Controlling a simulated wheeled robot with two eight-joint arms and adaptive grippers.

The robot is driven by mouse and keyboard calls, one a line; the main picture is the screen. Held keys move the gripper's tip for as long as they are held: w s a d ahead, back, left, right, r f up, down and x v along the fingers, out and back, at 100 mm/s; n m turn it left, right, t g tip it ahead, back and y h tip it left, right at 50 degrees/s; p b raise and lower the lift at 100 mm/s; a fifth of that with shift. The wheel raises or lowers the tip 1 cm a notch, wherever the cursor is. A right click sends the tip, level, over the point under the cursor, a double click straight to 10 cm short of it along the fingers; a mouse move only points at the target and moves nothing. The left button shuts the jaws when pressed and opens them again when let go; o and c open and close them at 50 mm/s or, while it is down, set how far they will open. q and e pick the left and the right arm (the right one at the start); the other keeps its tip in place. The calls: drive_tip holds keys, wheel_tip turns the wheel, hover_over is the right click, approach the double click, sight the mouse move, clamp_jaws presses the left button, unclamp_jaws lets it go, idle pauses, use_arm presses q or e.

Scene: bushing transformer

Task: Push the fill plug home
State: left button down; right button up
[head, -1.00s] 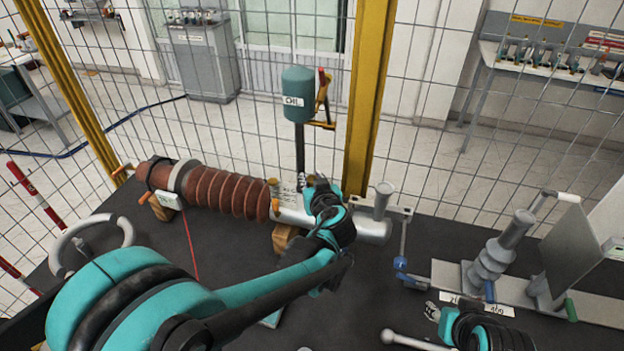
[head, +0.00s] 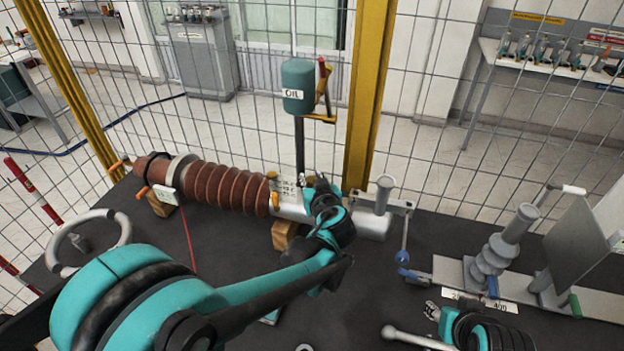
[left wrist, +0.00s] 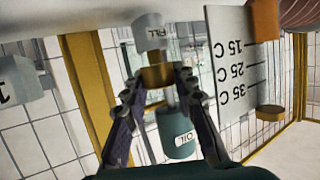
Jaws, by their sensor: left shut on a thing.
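The fill plug (left wrist: 157,76) is a brass-coloured piece between the fingertips of my left gripper (left wrist: 158,88) in the left wrist view. The gripper is shut on it. A pale fitting marked FILL (left wrist: 149,32) is right at the plug's end, against the grey bushing body; how deep the plug sits cannot be told. In the head view my left gripper (head: 322,186) is at the top of the grey cylinder (head: 372,224), and the plug is hard to make out there. My right gripper (head: 432,310) is low at the right, away from the bushing, too small to read.
The ribbed brown bushing (head: 225,187) lies on wooden blocks on the dark table. A temperature plate (left wrist: 235,75) stands beside the plug. The green oil tank (head: 298,86) stands behind. A grey clamp device (head: 490,262) is at the right. Mesh fencing encloses the back.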

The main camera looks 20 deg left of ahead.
use_arm(q)
drive_tip(key=shift+f+b, duration=0.55)
drive_tip(key=shift+f, duration=0.1)
drive_tip(key=c, duration=1.1)
unclamp_jaws()
drive_tip(key=shift+c, duration=0.2)
drive_tip(key=shift+s+r, duration=0.1)
drive_tip(key=v, duration=1.2)
drive_tip(key=s+a+f+m+g+h+b, duration=0.1)
drive_tip(key=s+a+f+m+g+h, duration=0.1)
drive_tip(key=s+f, duration=0.4)
drive_tip(key=s+a+f+m+g+h+b, duration=0.1)
drive_tip(key=s+a+f+m+g+h, duration=0.2)
drive_tip(key=s+f, duration=0.3)
drive_tip(key=s+h, duration=0.1)
drive_tip(key=s, duration=0.2)
drive_tip(key=shift+s+a+b, duration=0.3)
drive_tip(key=shift+b, duration=0.05)
